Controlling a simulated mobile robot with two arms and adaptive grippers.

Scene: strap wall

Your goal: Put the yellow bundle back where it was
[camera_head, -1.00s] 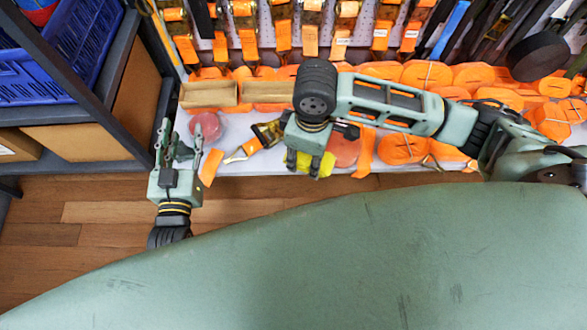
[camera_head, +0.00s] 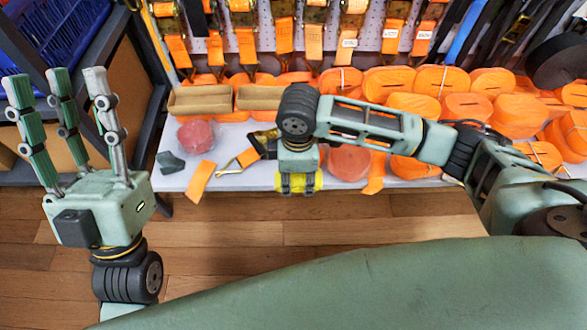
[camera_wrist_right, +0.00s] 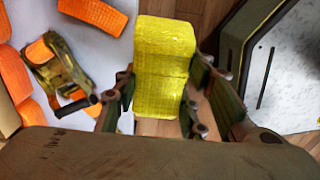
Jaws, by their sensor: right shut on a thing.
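The yellow bundle (camera_head: 318,181) shows below my right gripper (camera_head: 298,186) in the head view, at the front edge of the white shelf (camera_head: 235,183). In the right wrist view the bundle (camera_wrist_right: 165,55) is bright yellow webbing between the fingers of my right gripper (camera_wrist_right: 160,105), which is shut on it. My left gripper (camera_head: 66,100) is at the left of the head view, its fingers spread, pointing up and empty. It is left of the shelf and apart from it.
On the shelf are a pinkish-red roll (camera_head: 195,136), a dark grey piece (camera_head: 170,162), an orange ratchet strap (camera_head: 245,158), a reddish disc (camera_head: 348,162) and cardboard trays (camera_head: 200,100). Several orange rolls (camera_head: 440,78) fill the right. Straps hang on the wall behind. Wooden floor (camera_head: 240,235) lies in front.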

